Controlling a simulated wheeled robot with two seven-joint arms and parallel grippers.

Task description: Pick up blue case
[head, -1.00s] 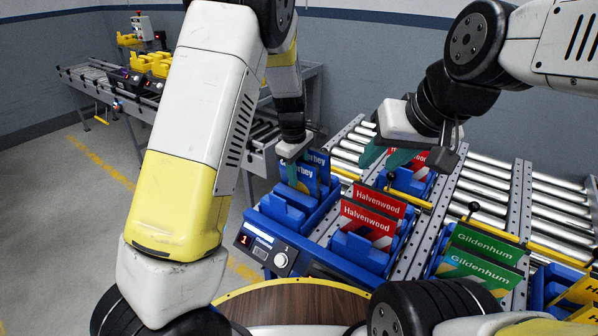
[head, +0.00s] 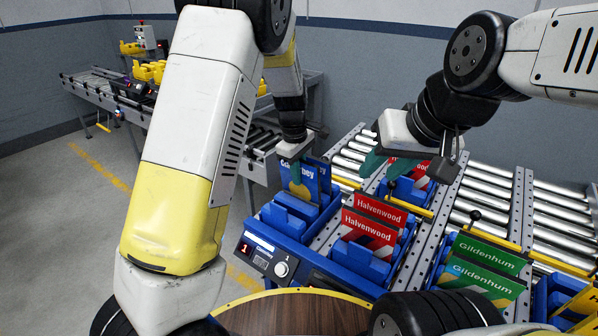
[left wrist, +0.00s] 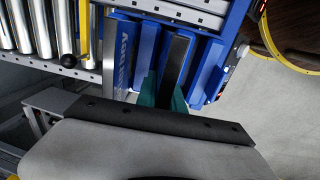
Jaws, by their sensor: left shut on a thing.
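Two blue cases with white lettering stand upright in a blue rack (head: 290,220) at the back left of the conveyor. My left gripper (head: 297,172) is over the front blue case (head: 308,190), with a teal finger across its lettered face, and is shut on it. In the left wrist view the teal fingers (left wrist: 165,95) close around the thin upper edge of a case, seen from above. Another blue case (left wrist: 122,55) stands beside it there. My right gripper (head: 385,163) is open above the back red cases (head: 410,171), apart from the blue ones.
Red Halvenwood cases (head: 375,228) stand in a blue rack to the right. Green Gildenhum cases (head: 485,262) stand further right, with yellow ones at the right edge. A control panel (head: 266,258) fronts the blue rack. A round wooden top (head: 290,315) lies nearest me.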

